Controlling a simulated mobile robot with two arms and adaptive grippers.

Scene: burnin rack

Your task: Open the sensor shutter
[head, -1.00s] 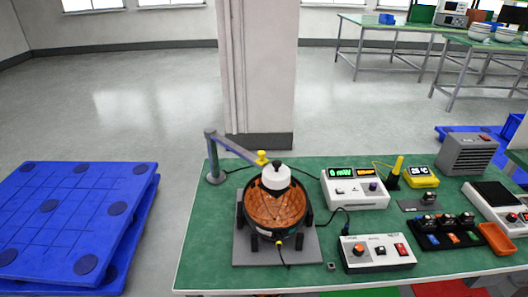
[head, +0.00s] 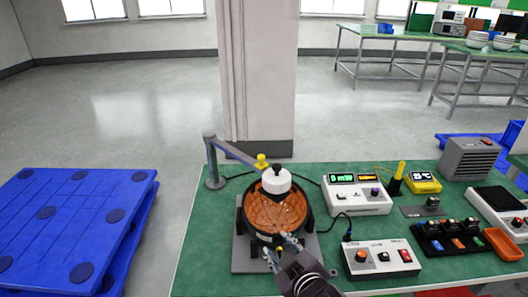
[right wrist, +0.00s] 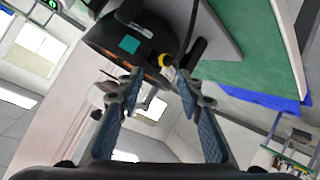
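A round dark housing with a copper-brown dish (head: 270,212) stands on a grey plate (head: 244,258) at the left of the green bench. A white cylinder with a black cap (head: 276,180) sits over the dish, below the end of a grey swing arm with a yellow knob (head: 262,161). I cannot tell which part is the shutter. My right gripper (head: 281,248) is open at the housing's front lower edge. In the right wrist view its open, empty fingers (right wrist: 157,82) point at the black housing (right wrist: 125,35), close to a yellow cable end (right wrist: 163,60). Contact is unclear. My left gripper is out of view.
A white meter box (head: 357,196) with lit displays and a white control box (head: 380,260) with an orange knob and switches stand right of the housing. A dark cable runs between the units. A black tray (head: 450,247) and orange bin (head: 503,244) lie farther right.

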